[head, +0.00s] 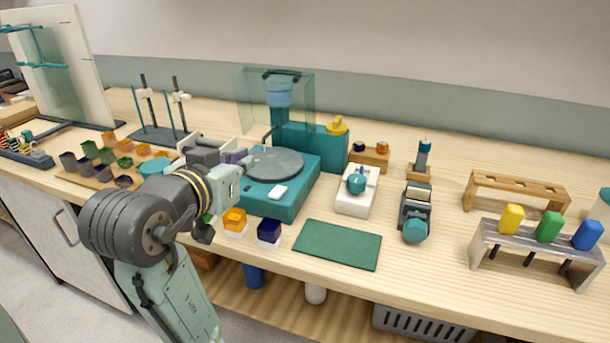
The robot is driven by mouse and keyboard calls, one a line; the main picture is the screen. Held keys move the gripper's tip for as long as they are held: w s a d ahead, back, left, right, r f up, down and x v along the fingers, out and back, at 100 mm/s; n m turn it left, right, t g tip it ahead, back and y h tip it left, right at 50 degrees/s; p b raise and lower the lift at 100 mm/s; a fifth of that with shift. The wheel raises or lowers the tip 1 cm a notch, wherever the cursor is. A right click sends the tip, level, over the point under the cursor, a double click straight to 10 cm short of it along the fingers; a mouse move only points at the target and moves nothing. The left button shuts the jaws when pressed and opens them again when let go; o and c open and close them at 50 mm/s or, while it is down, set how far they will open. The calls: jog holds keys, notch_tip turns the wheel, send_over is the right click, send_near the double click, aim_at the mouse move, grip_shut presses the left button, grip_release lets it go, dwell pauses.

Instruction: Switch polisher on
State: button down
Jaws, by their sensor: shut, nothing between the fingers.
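My wrist covers the polisher's left side. I cannot tell the switch's position.
A white device with a teal knob (356,184) stands right of the polisher. Coloured cups (105,154) crowd the left.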

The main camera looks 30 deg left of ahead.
jog(key=d+f+g+h, duration=0.1)
jog(key=f, duration=0.1)
jog(key=p, duration=0.2)
send_over(271, 196)
jog(key=d, duration=0.1)
notch_tip(271, 196, down, 6)
jog(key=shift+s+d+f+m, duration=0.1)
jog(key=shift+s+f+m, duration=0.1)
jog(key=shift+f, duration=0.2)
jog(key=shift+s+f+m, duration=0.1)
jog(key=shift+f+m, duration=0.1)
jog(key=shift+f, duration=0.2)
jog(key=shift+w+f+t+b, duration=0.1)
jog(key=shift+f+t+b, duration=0.3)
jog(key=shift+b, duration=0.35)
jog(key=f+t+b, duration=0.1)
jog(key=b, duration=0.2)
jog(key=shift+f, duration=0.1)
jog(key=b, duration=0.1)
jog(key=t+b, duration=0.1)
jog(key=shift+s+d+f+y+b, duration=0.15)
jog(key=shift+s+f+y+b, duration=0.15)
jog(key=shift+s, duration=0.1)
jog(key=shift+s+r+t+b, duration=0.15)
jog(key=shift+r+t+b, duration=0.15)
jog(key=shift+b, duration=0.2)
